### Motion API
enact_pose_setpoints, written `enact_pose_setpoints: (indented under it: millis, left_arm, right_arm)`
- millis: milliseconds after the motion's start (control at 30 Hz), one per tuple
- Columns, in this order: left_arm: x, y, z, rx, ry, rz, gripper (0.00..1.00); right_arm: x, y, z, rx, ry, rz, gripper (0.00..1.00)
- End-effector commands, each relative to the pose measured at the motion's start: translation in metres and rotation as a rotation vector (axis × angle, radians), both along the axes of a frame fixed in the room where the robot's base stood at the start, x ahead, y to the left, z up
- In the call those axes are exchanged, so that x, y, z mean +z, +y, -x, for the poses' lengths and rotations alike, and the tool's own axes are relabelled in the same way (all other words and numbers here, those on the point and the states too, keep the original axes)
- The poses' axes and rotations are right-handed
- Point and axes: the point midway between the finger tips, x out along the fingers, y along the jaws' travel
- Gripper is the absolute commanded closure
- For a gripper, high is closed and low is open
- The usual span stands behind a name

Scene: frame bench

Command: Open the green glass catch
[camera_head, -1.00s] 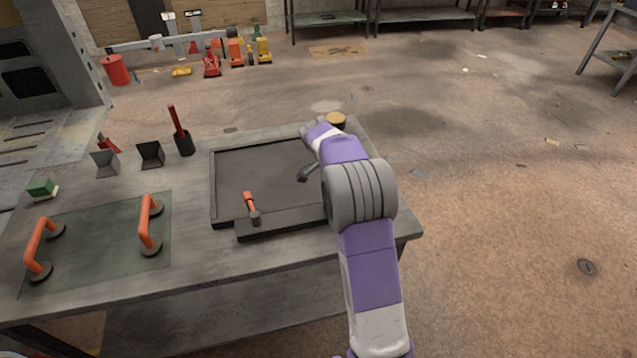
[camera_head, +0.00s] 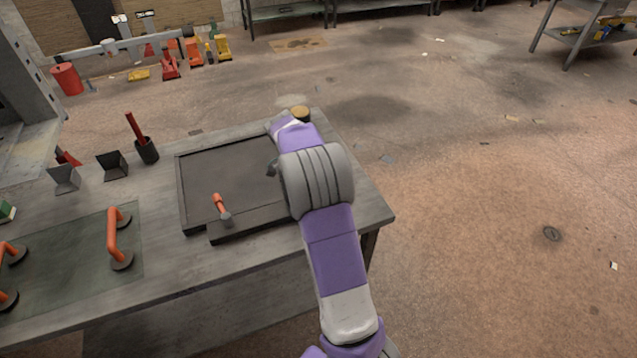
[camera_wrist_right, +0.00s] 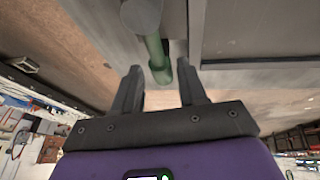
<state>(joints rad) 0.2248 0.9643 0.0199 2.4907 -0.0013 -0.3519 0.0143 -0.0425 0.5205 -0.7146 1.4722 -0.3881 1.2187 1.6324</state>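The green glass catch (camera_wrist_right: 157,58) shows at the top of the right wrist view as a green handle below a grey round knob. My right gripper (camera_wrist_right: 160,72) is open, with its two fingers apart and the catch's end between or just beyond the tips; contact is not clear. In the head view my purple and white right arm hides the green catch and most of the gripper, over the right side of the dark frame (camera_head: 225,170). An orange catch (camera_head: 221,208) sits on the frame's front edge. My left gripper is not in view.
A glass pane (camera_head: 75,262) with orange handles lies on the bench's left. A black cup with a red tool (camera_head: 147,150) and small grey holders (camera_head: 113,166) stand behind. A round yellowish-topped object (camera_head: 300,113) is at the far corner. Floor right of the bench is open.

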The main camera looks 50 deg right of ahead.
Motion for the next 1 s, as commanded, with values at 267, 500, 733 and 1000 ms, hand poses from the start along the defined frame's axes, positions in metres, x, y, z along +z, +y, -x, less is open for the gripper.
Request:
enact_pose_setpoints:
  millis: [267, 500, 733, 1000]
  left_arm:
    - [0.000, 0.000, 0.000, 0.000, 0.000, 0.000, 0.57]
    - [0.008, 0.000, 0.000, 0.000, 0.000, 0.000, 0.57]
    - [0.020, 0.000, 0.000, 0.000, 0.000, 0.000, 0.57]
    - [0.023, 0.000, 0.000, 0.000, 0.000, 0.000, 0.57]
  right_arm:
    - [0.000, 0.000, -0.001, 0.005, 0.000, 0.000, 0.49]
    - [0.020, 0.005, -0.008, 0.007, -0.003, 0.003, 0.49]
    - [0.056, 0.015, -0.019, 0.005, -0.001, 0.002, 0.49]
    - [0.069, 0.020, -0.024, 0.004, 0.001, 0.000, 0.49]
